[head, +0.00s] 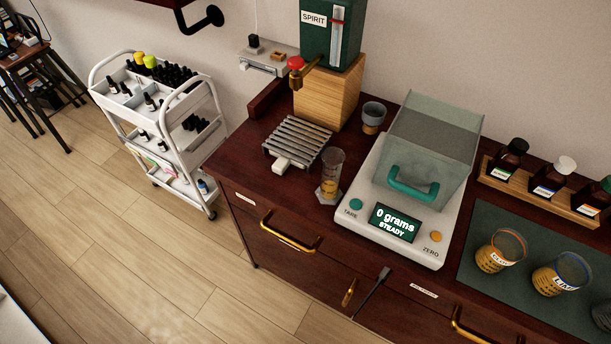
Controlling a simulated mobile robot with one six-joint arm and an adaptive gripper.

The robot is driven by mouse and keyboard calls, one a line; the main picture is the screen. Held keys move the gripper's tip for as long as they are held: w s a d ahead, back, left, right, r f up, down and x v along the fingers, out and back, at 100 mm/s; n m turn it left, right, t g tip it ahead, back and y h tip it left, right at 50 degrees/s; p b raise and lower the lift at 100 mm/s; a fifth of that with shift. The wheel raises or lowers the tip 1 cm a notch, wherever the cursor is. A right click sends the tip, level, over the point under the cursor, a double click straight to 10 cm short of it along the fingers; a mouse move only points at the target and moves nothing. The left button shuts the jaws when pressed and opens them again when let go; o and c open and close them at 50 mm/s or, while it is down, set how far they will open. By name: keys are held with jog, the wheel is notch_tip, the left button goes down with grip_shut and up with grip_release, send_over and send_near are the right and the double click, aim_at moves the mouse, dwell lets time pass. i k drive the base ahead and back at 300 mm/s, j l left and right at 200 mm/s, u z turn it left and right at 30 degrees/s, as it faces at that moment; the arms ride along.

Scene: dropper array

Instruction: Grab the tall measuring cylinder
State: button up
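The tall measuring cylinder (331,171) is clear glass with a hexagonal foot and some amber liquid low inside. It stands upright on the dark red wooden counter (247,163), near the front edge, between the slatted metal rack and the scale. My gripper is not in view, and nothing is touching the cylinder.
The scale (438,247), with a glass hood, reads 0 grams and stands close right of the cylinder. The slatted rack (297,141) is close on its left. Behind are a green SPIRIT dispenser (318,45) and a small grey cup (373,112). Labelled beakers (499,251) stand at right.

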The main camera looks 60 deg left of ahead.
aim_at(330, 192)
jog(key=u, duration=1.95)
jog(key=i+u, duration=0.1)
jog(key=u, duration=0.2)
jog(key=i+l+u, duration=0.1)
jog(key=u, duration=0.25)
